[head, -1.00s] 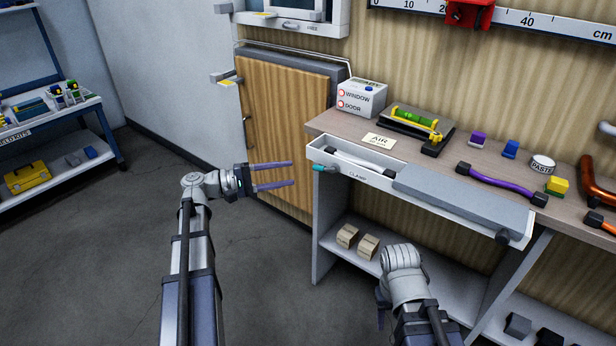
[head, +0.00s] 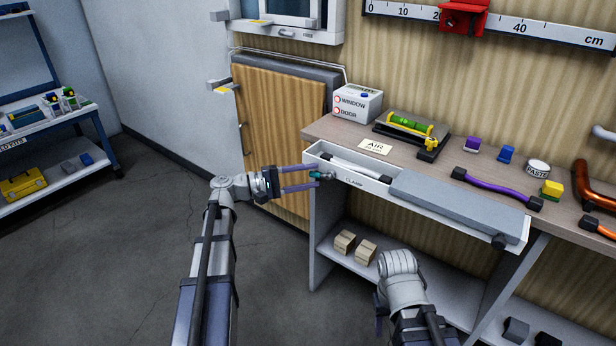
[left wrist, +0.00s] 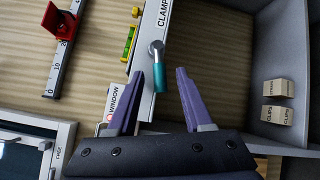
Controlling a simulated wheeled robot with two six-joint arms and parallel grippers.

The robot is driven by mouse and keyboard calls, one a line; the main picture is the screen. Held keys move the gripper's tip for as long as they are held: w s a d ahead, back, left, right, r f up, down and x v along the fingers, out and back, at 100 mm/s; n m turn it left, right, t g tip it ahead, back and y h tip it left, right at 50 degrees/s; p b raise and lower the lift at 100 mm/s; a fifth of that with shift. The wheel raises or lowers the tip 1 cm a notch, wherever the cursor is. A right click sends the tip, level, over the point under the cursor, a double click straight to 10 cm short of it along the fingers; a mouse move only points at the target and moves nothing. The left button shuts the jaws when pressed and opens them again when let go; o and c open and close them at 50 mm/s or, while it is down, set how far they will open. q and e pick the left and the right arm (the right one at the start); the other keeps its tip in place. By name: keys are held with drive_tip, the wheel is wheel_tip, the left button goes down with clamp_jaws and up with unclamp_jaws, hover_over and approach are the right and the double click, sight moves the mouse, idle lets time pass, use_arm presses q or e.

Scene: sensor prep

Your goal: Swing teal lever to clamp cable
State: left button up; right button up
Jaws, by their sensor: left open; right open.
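The teal lever (head: 320,175) sticks out from the left end of the front of the clamp tray (head: 345,180), which is marked CLAMP. It also shows in the left wrist view (left wrist: 158,75), as a teal grip on a metal pivot. A white cable (head: 358,169) lies in the tray's open left part. My left gripper (head: 316,178) is open, its purple fingers pointing at the lever; in the left wrist view (left wrist: 161,78) the teal grip shows between the fingertips, with gaps on both sides. My right gripper is mostly hidden behind its own wrist (head: 400,275) below the bench front.
A grey cover (head: 455,205) fills the tray's right part. On the bench (head: 330,130) stand a green level (head: 410,123), an AIR card (head: 375,147), a purple cable (head: 495,187) and a paste jar (head: 537,169). Small boxes (head: 345,242) sit on the shelf below. Floor at left is clear.

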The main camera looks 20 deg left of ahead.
use_arm(q)
clamp_jaws()
idle(0.3)
drive_tip(key=r+m+y+p, duration=0.1)
drive_tip(key=p, duration=0.3)
drive_tip(key=shift+r+m, duration=0.3)
drive_tip(key=shift+r, duration=0.05)
drive_tip(key=shift+f+m+g+y+p, duration=0.1)
drive_tip(key=shift+m+g+y+p, duration=0.2)
drive_tip(key=shift+p, duration=0.3)
drive_tip(key=shift+a, duration=0.1)
unclamp_jaws()
